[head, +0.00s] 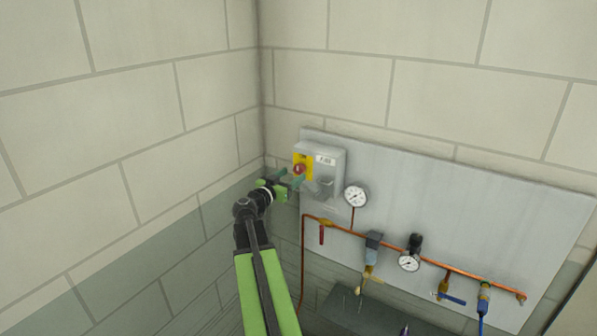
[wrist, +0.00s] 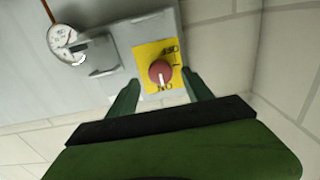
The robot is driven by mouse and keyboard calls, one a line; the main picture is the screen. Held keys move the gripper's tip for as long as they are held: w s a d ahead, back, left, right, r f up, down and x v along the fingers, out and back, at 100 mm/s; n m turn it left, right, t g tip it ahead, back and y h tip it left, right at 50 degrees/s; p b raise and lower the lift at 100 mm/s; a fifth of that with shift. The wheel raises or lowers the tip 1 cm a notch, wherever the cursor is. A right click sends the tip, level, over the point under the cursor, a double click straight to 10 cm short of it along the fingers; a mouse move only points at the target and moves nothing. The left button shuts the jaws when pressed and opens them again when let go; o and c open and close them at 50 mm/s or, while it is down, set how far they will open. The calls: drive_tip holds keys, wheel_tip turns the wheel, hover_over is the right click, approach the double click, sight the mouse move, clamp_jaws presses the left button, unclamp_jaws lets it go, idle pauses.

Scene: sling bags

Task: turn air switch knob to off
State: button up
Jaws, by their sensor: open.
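The air switch is a grey box (head: 325,163) on the wall panel, with a yellow plate (head: 306,161) and a round red knob (head: 298,169). In the wrist view, which shows the switch upside down, the red knob (wrist: 159,71) has a white mark pointing down, toward lettering that seems to read ON inverted. My gripper (head: 291,181) is close in front of the switch. In the wrist view my gripper (wrist: 160,76) is open, with one green finger on each side of the knob in the picture. I cannot tell whether either finger touches it.
A white gauge (head: 355,195) sits just right of the switch on the grey panel (head: 450,210). Copper pipe (head: 395,249) with valves and another gauge (head: 409,262) runs below. A block wall corner stands close on the left.

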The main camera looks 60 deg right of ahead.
sight(298, 171)
drive_tip(key=d, duration=0.4)
drive_tip(key=shift+d, duration=0.35)
